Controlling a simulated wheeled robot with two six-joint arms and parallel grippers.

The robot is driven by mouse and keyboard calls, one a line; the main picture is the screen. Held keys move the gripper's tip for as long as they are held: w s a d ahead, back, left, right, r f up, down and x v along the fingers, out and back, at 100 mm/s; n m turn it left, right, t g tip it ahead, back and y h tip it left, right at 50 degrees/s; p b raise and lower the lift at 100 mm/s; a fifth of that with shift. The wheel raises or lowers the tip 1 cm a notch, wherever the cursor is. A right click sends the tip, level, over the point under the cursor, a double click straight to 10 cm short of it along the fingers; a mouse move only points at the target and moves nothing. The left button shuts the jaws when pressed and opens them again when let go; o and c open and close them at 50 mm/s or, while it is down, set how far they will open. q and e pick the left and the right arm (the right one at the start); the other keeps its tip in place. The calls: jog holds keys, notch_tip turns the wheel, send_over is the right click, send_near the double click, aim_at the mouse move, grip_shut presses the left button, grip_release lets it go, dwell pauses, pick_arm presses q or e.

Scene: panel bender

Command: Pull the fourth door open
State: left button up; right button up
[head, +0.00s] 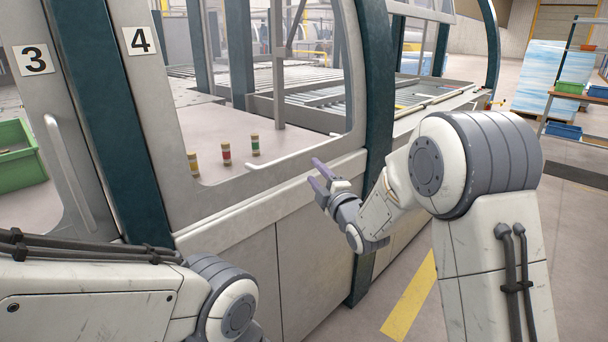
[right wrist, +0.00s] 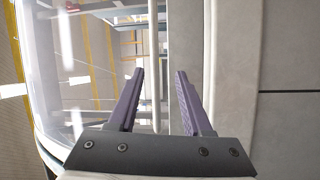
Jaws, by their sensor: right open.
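The fourth door (head: 165,125) is a grey framed panel with a large window and a "4" label (head: 139,41) at its upper left. It looks shut. Its pale bar handle (head: 290,154) runs along the lower edge of the window. My right gripper (head: 318,172), with purple fingers, is open and empty just below and in front of the handle's right end. In the right wrist view a pale bar, apparently the handle (right wrist: 154,60), shows between the open fingers (right wrist: 160,74), beyond their tips; I see no contact. My left gripper is out of view.
Door 3 (head: 38,88), with its own bar handle (head: 72,175), is at the left beside a green bin (head: 20,157). Several small coloured cylinders (head: 226,152) stand behind the window. A dark green post (head: 366,95) rises right of the door.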

aim_at(305, 152)
jog(key=shift+n+t, duration=0.5)
jog(key=x, duration=0.3)
jog(key=p+x, duration=0.1)
jog(key=x, duration=0.3)
jog(key=d+p+x, duration=0.1)
jog(key=x, duration=0.2)
jog(key=shift+w+a+r, duration=0.1)
jog(key=shift+w, duration=0.4)
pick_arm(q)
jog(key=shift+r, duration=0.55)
pick_arm(e)
grip_shut()
